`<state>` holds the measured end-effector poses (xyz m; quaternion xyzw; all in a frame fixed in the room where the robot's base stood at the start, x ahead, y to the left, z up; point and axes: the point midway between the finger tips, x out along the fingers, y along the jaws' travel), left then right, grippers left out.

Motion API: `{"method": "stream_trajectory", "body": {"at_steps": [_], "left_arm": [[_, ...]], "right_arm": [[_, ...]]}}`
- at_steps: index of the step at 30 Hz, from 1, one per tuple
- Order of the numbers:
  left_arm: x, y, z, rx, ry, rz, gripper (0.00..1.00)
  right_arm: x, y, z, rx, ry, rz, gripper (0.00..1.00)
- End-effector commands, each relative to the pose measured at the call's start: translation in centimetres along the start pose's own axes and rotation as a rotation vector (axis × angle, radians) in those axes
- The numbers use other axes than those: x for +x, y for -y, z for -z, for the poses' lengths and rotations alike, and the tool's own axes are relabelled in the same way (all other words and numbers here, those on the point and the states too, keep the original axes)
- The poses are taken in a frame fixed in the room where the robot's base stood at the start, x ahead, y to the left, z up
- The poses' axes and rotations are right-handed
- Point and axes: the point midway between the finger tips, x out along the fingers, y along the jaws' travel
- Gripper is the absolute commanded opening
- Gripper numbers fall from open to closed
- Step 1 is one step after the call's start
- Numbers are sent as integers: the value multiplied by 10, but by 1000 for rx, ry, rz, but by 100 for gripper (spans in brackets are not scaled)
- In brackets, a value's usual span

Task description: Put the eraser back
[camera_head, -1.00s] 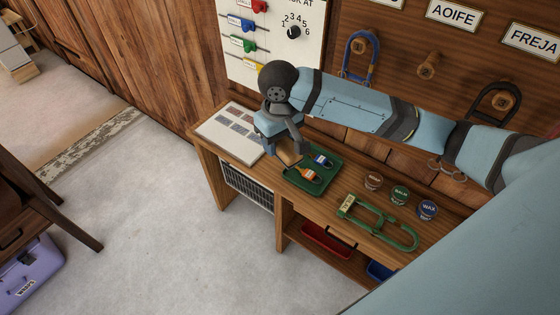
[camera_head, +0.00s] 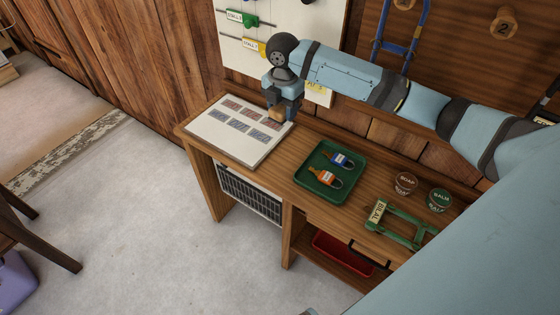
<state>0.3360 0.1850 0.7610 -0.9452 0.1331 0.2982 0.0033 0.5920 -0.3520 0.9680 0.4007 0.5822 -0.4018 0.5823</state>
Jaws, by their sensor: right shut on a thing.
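The eraser (camera_head: 277,116), a small tan block, is in my right gripper (camera_head: 283,108) at the back right corner of the white board. My right gripper is shut on it, and its fingers hide part of the block. I cannot tell whether the eraser touches the board. The white board (camera_head: 222,145) lies flat on the left end of the wooden bench and has rows of printed panels. My left gripper is not in view.
A green tray (camera_head: 313,184) with a blue-tagged and an orange-tagged padlock stands right of the board. Further right are a soap tin (camera_head: 405,183), a balm tin (camera_head: 439,199) and a green bridle-like frame (camera_head: 405,229). Bare bench lies between board and tray.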

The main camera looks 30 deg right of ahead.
Motion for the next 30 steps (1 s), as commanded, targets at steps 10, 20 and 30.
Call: {"method": "stream_trajectory", "body": {"at_steps": [10,20,30], "left_arm": [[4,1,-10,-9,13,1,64],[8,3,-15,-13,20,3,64],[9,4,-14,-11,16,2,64]], "right_arm": [[68,1,-1,-30,-3,5,20],[145,0,-1,-29,-1,2,20],[176,0,-1,-29,-1,1,20]]}}
